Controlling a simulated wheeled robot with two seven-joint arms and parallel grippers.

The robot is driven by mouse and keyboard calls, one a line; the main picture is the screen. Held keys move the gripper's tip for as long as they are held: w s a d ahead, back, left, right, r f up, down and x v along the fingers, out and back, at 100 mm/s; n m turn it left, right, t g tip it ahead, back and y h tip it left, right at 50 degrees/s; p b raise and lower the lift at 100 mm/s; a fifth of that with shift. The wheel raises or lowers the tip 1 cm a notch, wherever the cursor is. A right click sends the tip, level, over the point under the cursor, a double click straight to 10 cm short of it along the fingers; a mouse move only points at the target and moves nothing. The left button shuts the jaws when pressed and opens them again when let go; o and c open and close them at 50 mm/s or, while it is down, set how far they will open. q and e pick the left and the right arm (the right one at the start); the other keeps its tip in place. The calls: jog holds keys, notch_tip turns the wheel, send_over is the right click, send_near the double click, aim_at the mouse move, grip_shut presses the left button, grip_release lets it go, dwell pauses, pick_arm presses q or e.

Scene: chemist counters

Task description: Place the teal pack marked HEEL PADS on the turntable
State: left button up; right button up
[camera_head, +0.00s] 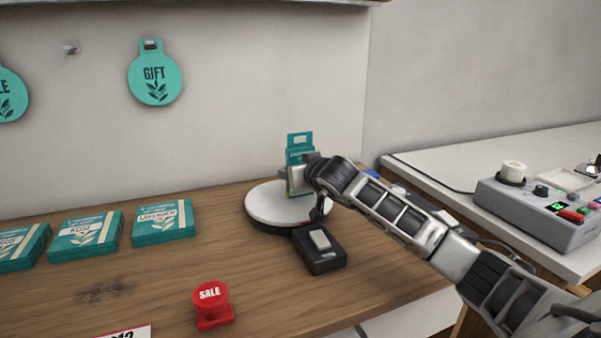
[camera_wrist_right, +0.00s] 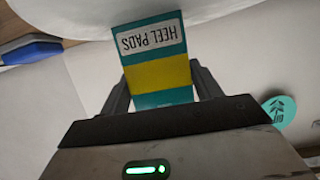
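The teal HEEL PADS pack (camera_wrist_right: 155,62) has a yellow band and a white label, which reads upside down in the right wrist view. My right gripper (camera_wrist_right: 162,88) has a finger against each side of it and is shut on it. In the head view the teal pack (camera_head: 299,150) is upright over the back of the white turntable (camera_head: 270,207), partly hidden by my right gripper (camera_head: 303,172). I cannot tell whether its bottom touches the disc. My left gripper is not in view.
A black box with a grey switch (camera_head: 320,240) stands in front of the turntable. Teal boxes (camera_head: 163,222) lie at left on the wooden counter, and a red SALE stand (camera_head: 211,305) is at the front. A grey control console (camera_head: 540,210) is on the right counter.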

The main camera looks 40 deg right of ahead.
jog(key=shift+o, duration=1.2)
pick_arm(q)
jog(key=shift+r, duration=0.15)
pick_arm(e)
jog(key=shift+r+p, duration=0.25)
jog(key=shift+p, duration=0.05)
pick_arm(q)
jog(key=shift+b, duration=1)
pick_arm(e)
jog(key=v, duration=1.2)
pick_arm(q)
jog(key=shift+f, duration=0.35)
pick_arm(e)
jog(key=shift+f, duration=0.15)
